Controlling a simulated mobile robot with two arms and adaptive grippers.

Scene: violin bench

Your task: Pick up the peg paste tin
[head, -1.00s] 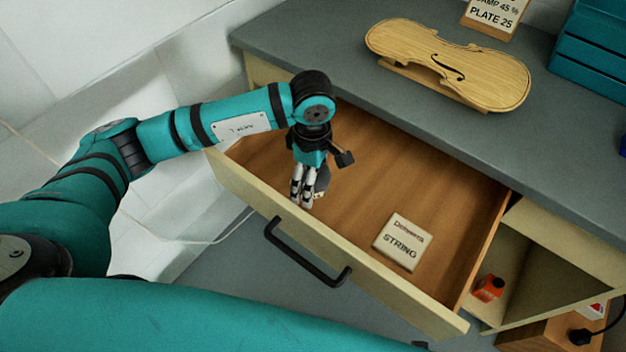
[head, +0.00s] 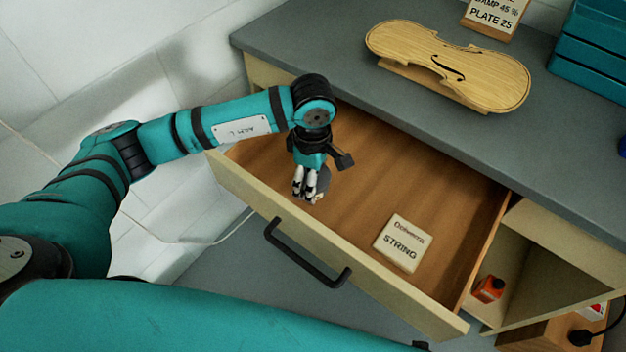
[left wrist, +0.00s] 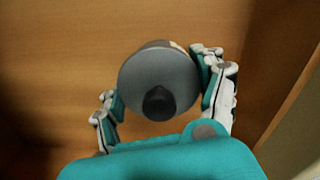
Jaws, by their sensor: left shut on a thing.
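In the left wrist view a round grey tin (left wrist: 150,75) with a dark knob on its top sits between the fingers of my left gripper (left wrist: 165,100). I take it to be the peg paste tin; no label is readable. In the head view my left gripper (head: 311,193) is inside the open drawer, near its left front corner. The gripper is shut on the tin, with a finger on each side. In the head view only a small grey part of the tin (head: 323,180) shows behind the fingers. My right gripper is not in view.
The open drawer (head: 400,170) also holds a square box marked STRING (head: 400,242). Its front wall has a black handle (head: 305,255). A violin plate (head: 445,65) lies on the grey bench above. An orange bottle (head: 489,288) stands in the cubby at right.

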